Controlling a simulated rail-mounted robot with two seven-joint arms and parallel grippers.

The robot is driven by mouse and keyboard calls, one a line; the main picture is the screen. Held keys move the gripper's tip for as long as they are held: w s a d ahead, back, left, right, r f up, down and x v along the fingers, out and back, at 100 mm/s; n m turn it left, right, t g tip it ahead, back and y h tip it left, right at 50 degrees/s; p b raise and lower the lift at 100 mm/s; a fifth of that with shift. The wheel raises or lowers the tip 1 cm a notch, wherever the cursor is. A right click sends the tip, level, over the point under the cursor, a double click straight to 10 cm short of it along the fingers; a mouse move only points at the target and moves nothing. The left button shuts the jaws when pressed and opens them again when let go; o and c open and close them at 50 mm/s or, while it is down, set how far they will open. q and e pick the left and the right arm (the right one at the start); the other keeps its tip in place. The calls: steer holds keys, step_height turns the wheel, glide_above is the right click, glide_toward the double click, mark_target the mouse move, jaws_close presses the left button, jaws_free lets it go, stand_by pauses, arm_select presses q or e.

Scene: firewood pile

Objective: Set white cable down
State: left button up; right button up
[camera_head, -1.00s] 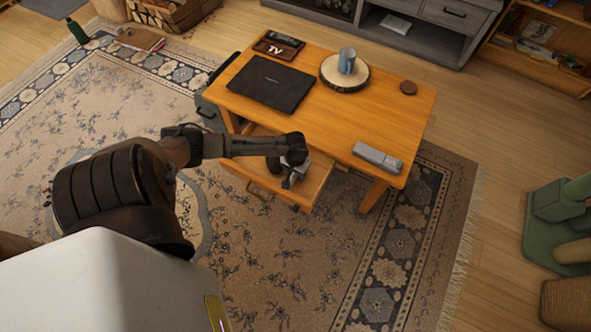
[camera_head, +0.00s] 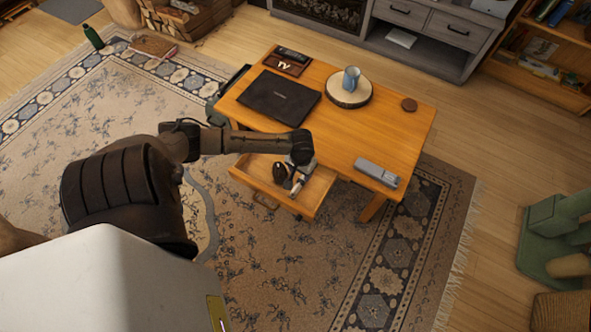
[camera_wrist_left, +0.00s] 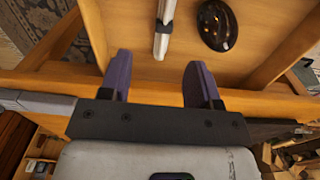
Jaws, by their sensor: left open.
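A long white piece (camera_wrist_left: 163,28), which looks like the white cable, lies in the open wooden drawer (camera_head: 318,190) beside a glossy dark oval object (camera_wrist_left: 217,25). In the head view the dark object (camera_head: 279,173) shows just left of my gripper. My left gripper (camera_head: 297,178) is over the drawer. In the left wrist view its two fingers (camera_wrist_left: 160,68) are spread apart with nothing clamped between them. The near end of the white piece appears just beyond the gap, apart from both fingers. My right gripper is not in view.
The patterned rug in front is clear.

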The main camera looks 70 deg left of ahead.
arm_select(q)
steer(key=s+d+m, duration=0.1)
steer(key=d, duration=0.2)
steer(key=s+d+m, duration=0.1)
steer(key=d, duration=0.2)
steer(key=s+d+m, duration=0.1)
steer(key=d, duration=0.3)
steer(key=shift+s+t+h, duration=0.3)
steer(key=shift+h, duration=0.1)
steer(key=s+d+r+m+t, duration=0.3)
steer(key=s+d+r+m, duration=0.2)
steer(key=s+d+r, duration=0.4)
steer(key=d+r, duration=0.2)
steer(key=d, duration=0.1)
steer(key=shift+r+m+y, duration=0.2)
steer(key=shift+m+y, duration=0.1)
steer(key=shift+m, duration=0.1)
steer(key=shift+s, duration=0.15)
